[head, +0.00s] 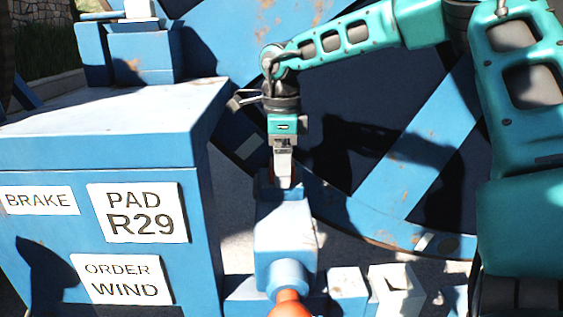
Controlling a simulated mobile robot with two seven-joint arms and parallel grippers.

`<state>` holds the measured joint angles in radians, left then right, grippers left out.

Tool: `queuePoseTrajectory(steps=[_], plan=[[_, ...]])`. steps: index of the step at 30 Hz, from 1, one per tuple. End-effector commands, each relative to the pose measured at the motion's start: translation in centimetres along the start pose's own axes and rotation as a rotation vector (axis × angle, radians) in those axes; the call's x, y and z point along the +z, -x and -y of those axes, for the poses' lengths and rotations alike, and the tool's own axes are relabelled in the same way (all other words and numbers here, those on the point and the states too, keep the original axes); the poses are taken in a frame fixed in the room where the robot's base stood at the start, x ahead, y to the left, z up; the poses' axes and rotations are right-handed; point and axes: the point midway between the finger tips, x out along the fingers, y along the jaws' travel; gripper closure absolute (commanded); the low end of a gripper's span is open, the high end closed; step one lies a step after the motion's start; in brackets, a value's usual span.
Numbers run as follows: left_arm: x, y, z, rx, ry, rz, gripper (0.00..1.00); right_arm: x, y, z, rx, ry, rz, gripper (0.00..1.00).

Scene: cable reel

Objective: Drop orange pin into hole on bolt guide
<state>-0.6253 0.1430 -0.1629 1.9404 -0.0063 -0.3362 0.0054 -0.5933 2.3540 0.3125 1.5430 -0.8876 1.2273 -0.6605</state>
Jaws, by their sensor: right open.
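The bolt guide (285,240) is a blue upright block in the lower middle of the head view. My right gripper (283,178) points down over its top end, its fingers at the upper face. A small bit of orange shows beside the fingertips and looks like the orange pin (296,177). The gripper is open, and its fingers hide most of the pin and the hole. I cannot tell how deep the pin sits. An orange rounded end (287,304) sticks out of the guide's round blue collar at the bottom edge. My left gripper is not in view.
A blue cabinet (205,215) with white labels stands close on the left. The large blue reel (405,180) with dark openings stands behind my right arm. A pale hollow block (397,287) and a smaller pale block (348,290) lie right of the guide.

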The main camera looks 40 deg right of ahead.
Motion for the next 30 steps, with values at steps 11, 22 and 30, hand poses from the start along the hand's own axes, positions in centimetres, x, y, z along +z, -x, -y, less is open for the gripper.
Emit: queuePoseTrajectory(steps=[11,22,30], plan=[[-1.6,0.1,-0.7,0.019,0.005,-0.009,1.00,-0.1,-0.1,0.0,0.002,0.000,-0.001,0.13],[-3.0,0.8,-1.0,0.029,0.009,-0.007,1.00,0.1,7.4,0.0,-0.003,0.000,0.001,0.13],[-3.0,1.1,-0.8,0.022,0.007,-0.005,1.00,0.0,11.9,0.1,-0.002,0.000,0.000,0.13]])
